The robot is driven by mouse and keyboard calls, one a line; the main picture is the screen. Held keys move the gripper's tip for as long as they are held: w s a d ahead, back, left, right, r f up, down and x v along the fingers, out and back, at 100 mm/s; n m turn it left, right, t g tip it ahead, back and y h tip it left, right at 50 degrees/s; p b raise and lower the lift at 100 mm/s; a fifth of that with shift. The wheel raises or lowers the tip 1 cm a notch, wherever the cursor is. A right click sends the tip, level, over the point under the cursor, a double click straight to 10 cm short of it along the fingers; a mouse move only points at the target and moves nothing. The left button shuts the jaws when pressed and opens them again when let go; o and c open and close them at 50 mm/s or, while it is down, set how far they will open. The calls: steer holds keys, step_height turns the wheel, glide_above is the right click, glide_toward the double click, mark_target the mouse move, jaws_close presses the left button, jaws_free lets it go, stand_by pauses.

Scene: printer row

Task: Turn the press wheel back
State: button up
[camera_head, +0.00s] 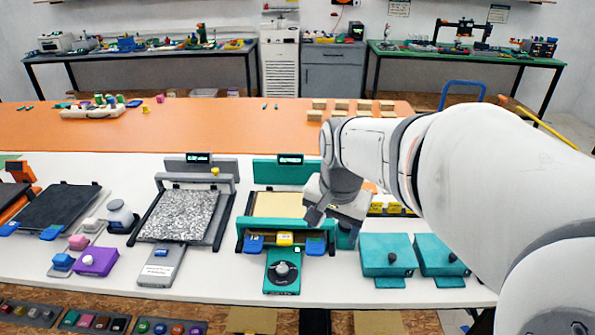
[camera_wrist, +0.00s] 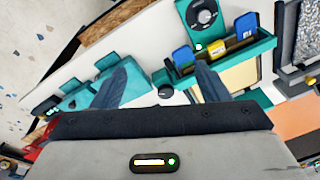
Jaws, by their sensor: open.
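No part is labelled as the press wheel. A round dark dial with a pale centre (camera_head: 281,270) sits on the teal front panel (camera_head: 282,287) of the teal machine; it also shows in the wrist view (camera_wrist: 204,14). A small black knob (camera_wrist: 165,92) beside the machine shows between my fingers in the wrist view. My gripper (camera_head: 320,214) is above the machine's right side, its fingers apart and empty in the wrist view (camera_wrist: 160,66). I cannot tell from these views how far it is above the knob. My gripper partly hides the machine's right side in the head view.
Two teal boxes with black knobs (camera_head: 377,245) (camera_head: 433,245) stand to the right. A grey machine with a speckled bed (camera_head: 185,214) stands left. Blue and yellow tags (camera_head: 254,243) (camera_head: 285,239) sit along the teal machine's front bar. White table (camera_head: 215,272) shows between them.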

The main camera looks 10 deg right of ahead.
steer(key=w+d+f+m+g+b, duration=0.1)
steer(key=w+d+f+m, duration=0.15)
steer(key=w+m, duration=0.25)
steer(key=w+d+f+m+b, duration=0.2)
steer(key=w+d+m, duration=0.1)
steer(key=w+m, duration=0.15)
steer(key=m+g+b, duration=0.1)
steer(key=m+b, duration=0.1)
steer(key=m, duration=0.7)
glide_toward(347, 226)
steer(key=shift+w+d+f, duration=0.3)
steer(key=shift+w, duration=0.35)
steer(key=shift+w+d+f+m, duration=0.15)
steer(key=shift+f+m, duration=0.15)
steer(key=shift+m, duration=0.15)
steer(key=shift+f, duration=0.35)
step_height(347, 226, down, 7)
steer(key=shift+r, duration=0.15)
steer(key=shift+c, duration=0.2)
steer(key=c, duration=1)
